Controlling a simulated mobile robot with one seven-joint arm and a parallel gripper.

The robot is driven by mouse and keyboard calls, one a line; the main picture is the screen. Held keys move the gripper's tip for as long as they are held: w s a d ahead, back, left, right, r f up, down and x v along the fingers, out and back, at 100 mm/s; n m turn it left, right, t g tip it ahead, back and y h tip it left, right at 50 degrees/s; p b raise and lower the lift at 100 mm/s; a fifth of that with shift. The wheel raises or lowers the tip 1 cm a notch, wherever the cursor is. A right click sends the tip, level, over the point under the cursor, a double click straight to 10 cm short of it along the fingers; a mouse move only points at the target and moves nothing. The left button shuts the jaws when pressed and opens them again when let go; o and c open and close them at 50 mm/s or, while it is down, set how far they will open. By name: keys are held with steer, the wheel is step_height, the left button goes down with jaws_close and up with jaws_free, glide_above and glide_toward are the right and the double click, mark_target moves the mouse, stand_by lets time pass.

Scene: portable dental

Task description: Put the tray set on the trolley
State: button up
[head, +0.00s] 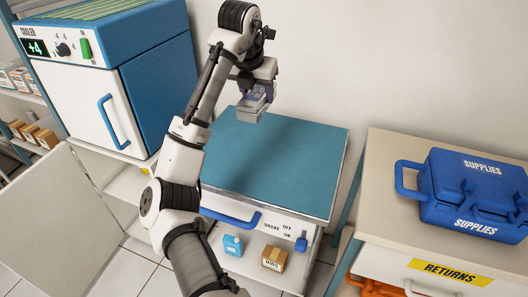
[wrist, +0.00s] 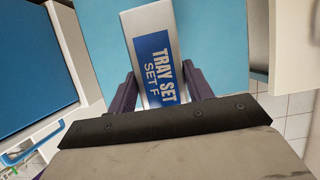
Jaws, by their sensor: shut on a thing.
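The tray set (wrist: 152,62) is a silver-grey pack with a blue label reading "TRAY SET SET F". My gripper (wrist: 161,88) is shut on it, with one dark finger on each side. In the head view the tray set (head: 251,107) hangs below my gripper (head: 258,88), over the back left part of the trolley's teal top. The trolley (head: 285,165) has a bare teal top, a blue handle at the front and a lower shelf. Whether the tray set touches the top is hard to tell.
A blue and white cooler (head: 150,75) stands left of the trolley. A beige cabinet (head: 385,210) on the right bears a blue supplies case (head: 475,190). A blue item (head: 233,245) and a small brown box (head: 274,259) sit on the trolley's lower shelf.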

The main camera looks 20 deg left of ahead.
step_height(320, 180, down, 20)
steer(key=shift+r+p, duration=0.15)
steer(key=shift+p, duration=1.05)
steer(key=shift+f, duration=0.2)
steer(key=o, duration=1.1)
steer(key=shift+o, duration=0.3)
steer(key=shift+r, duration=0.2)
steer(key=b+v, duration=0.2)
steer(key=v, duration=1)
